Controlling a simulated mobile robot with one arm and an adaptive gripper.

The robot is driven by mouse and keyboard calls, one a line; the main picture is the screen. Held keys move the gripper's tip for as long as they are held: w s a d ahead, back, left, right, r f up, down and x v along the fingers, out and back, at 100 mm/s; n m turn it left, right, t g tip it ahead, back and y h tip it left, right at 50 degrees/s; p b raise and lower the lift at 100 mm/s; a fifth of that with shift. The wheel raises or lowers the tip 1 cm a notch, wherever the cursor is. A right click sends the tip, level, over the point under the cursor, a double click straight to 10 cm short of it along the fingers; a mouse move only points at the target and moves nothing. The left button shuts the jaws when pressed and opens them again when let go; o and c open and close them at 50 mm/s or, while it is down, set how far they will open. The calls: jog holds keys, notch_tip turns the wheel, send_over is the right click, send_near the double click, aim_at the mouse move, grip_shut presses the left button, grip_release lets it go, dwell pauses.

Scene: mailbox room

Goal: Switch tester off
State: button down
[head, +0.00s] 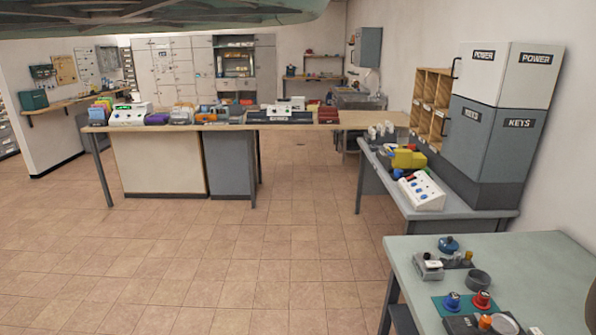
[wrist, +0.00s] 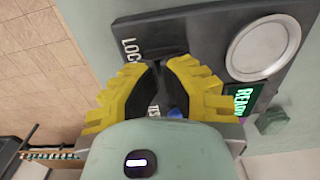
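My gripper (wrist: 158,66) has yellow ribbed fingers with dark inner faces, over the panel beside the "LOC" label. The fingertips are close together, and whether they hold a dark switch part between them cannot be told. A small blue part (wrist: 174,113) shows between the fingers, mostly hidden. My gripper is not clearly visible in the head view.
In the head view a green-topped bench (head: 410,262) at the lower right holds red and blue knobs (head: 482,300). The tiled floor (head: 240,240) is clear.

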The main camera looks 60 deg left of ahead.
jog(key=shift+f+b, duration=0.35)
jog(key=shift+f, duration=0.05)
jog(key=shift+r+p, duration=1.55)
jog(key=shift+r, duration=2)
jog(key=shift+w, duration=0.1)
